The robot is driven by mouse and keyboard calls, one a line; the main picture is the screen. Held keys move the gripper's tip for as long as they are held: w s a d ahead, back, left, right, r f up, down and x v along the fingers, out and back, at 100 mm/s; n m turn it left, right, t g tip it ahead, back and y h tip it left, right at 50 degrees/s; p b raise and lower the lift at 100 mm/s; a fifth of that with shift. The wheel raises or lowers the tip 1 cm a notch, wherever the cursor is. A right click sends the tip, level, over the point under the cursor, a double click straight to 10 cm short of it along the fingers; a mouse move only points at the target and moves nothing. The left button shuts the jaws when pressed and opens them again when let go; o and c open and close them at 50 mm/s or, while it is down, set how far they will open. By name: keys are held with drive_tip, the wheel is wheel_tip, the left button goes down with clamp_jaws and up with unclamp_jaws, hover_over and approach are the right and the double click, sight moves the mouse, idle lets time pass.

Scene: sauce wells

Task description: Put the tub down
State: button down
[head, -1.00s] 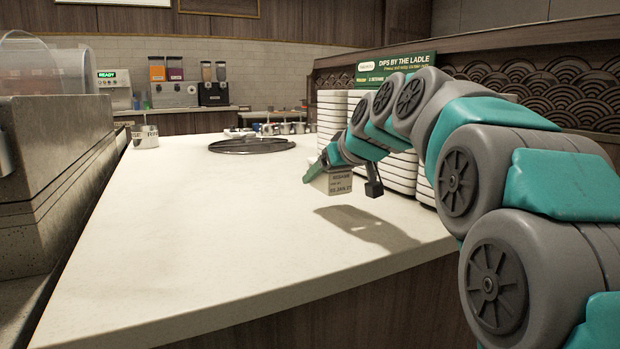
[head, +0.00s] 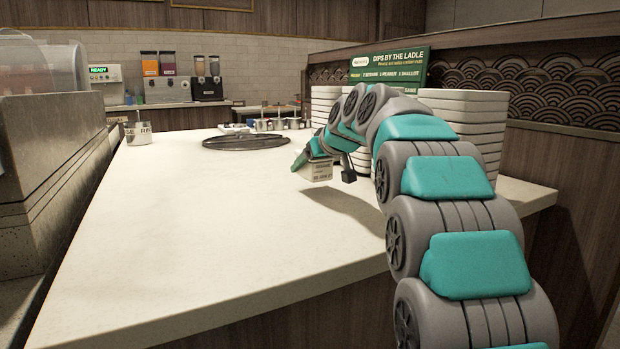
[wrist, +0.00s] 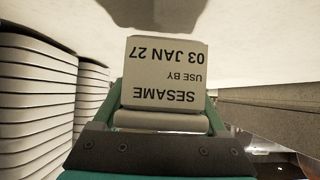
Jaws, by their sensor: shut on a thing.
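The tub (head: 318,171) is a small pale box with a label. In the wrist view the tub (wrist: 165,75) reads "SESAME, USE BY 03 JAN 27", upside down. My gripper (wrist: 168,118) has a finger on each side of it and is shut on it. In the head view my gripper (head: 308,158) holds the tub above the white counter (head: 190,240), with a shadow on the counter to the right. The tub looks clear of the surface; the exact gap cannot be told. Part of my gripper is hidden by the arm and tub.
Stacks of white trays (head: 465,125) stand right of and behind my arm; they also show close on the left in the wrist view (wrist: 35,100). A dark round tray (head: 246,142) and a metal pot (head: 138,133) lie farther back. The counter's left and front are clear.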

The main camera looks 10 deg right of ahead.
sight(324, 165)
drive_tip(key=shift+f, duration=1.65)
drive_tip(key=shift+f, duration=0.2)
unclamp_jaws()
drive_tip(key=shift+r, duration=0.1)
drive_tip(key=shift+r, duration=0.25)
drive_tip(key=v, duration=1.2)
drive_tip(key=shift+f+b, duration=0.15)
drive_tip(key=shift+b, duration=0.15)
